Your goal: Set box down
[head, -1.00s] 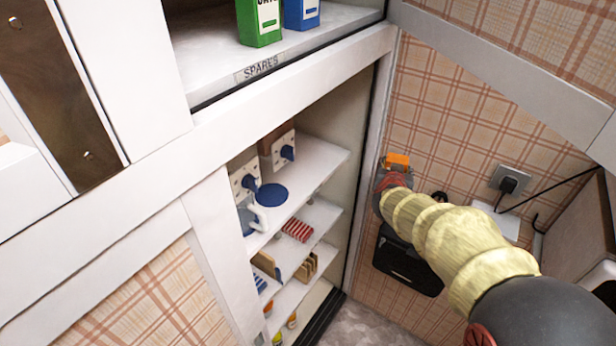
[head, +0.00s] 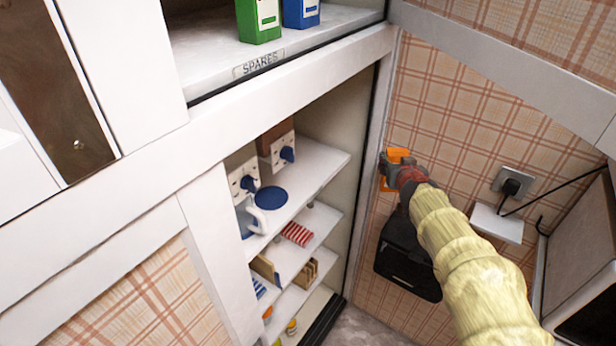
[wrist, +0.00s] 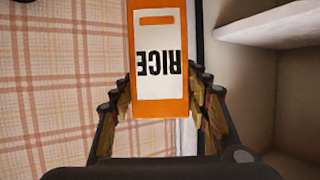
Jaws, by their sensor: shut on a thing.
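An orange box with a white label reading RICE (wrist: 160,63) is between the fingers of my gripper (wrist: 163,95) in the wrist view. The lettering appears upside down there. The gripper is shut on the box's two sides. In the head view the orange box (head: 396,155) shows small beside my gripper (head: 393,172), in front of the plaid wall and just right of the cupboard's edge. Much of the box is hidden by the gripper in the head view. No surface is visible directly under the box.
An open cupboard has an upper shelf (head: 215,70) marked SPARES, with a green box (head: 259,20) and a blue box (head: 301,12). Lower shelves hold a blue disc (head: 271,197), a jug and a striped item (head: 297,233). A black bin (head: 407,260) hangs below my arm.

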